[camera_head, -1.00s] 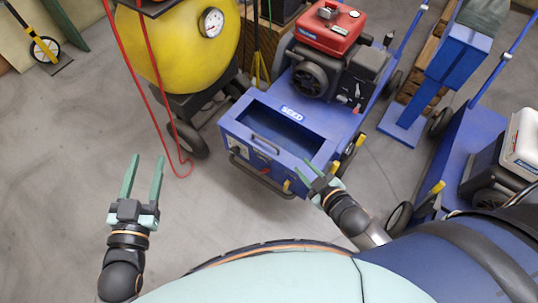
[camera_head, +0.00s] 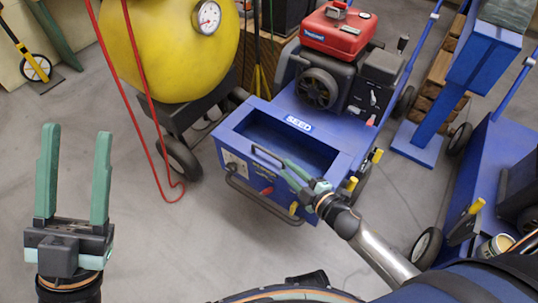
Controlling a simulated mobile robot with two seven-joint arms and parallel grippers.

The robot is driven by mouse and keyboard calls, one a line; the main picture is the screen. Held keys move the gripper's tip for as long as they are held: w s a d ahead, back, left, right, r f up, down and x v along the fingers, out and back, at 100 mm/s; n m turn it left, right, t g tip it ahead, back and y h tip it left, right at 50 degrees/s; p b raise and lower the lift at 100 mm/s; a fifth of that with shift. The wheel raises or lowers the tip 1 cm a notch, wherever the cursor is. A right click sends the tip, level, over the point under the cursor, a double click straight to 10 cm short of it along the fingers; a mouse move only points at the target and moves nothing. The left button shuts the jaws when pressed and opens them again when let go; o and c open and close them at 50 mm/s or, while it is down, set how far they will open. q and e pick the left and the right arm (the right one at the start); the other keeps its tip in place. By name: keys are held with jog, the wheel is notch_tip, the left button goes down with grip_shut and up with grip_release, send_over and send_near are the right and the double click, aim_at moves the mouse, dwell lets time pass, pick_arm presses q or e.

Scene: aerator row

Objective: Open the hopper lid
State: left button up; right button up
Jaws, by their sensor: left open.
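The blue hopper (camera_head: 228,143) marked SEED is on the front of a blue wheeled machine. Its top shows a dark blue recess; I cannot tell whether this is the lid's surface or the inside. A dark bar handle (camera_head: 266,157) sits at the hopper's front upper edge. My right gripper (camera_head: 284,168) is at that front edge, just right of the handle; its fingers look apart, and I cannot tell whether they touch anything. My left gripper (camera_head: 76,135) is open and empty over bare floor at the left, well apart from the hopper.
A red and black engine (camera_head: 340,55) stands behind the hopper. A yellow tank (camera_head: 175,50) on wheels with red hoses (camera_head: 150,110) is to the left. A blue stand (camera_head: 425,130) and another blue cart (camera_head: 490,185) are to the right. The floor at front left is clear.

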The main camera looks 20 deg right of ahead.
aim_at(273, 156)
jog(key=b+x, duration=0.2)
jog(key=x, duration=0.7)
jog(key=shift+w+a+f+b, duration=0.1)
jog(key=shift+w+a+b, duration=0.05)
jog(key=shift+w+b, duration=0.2)
jog(key=shift+c, duration=0.2)
grip_shut()
dwell(0.8)
